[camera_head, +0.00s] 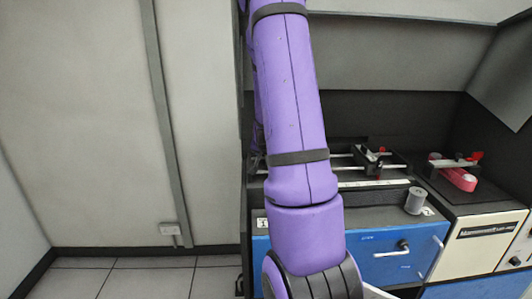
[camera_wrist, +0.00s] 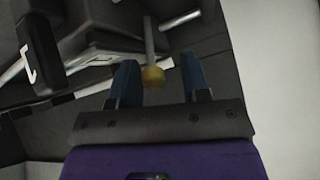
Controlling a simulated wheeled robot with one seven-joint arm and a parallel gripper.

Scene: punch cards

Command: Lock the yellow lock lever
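The yellow lock lever shows in the wrist view as a grey rod with a rounded yellow end (camera_wrist: 153,76). The yellow end lies between the two blue fingers of my gripper (camera_wrist: 158,80), nearer the left finger. The fingers stand apart, with a visible gap on each side of the yellow end. I cannot tell how deep the lever sits between them. In the head view my purple arm hides the lever, and my gripper is not visible there.
In the head view, a dark machine top carries rails with a black carriage (camera_head: 371,160), a grey cylinder (camera_head: 415,201) and a pink roll (camera_head: 458,178). Blue drawers (camera_head: 385,258) are below. A black block (camera_wrist: 36,45) and metal rails are close by in the wrist view.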

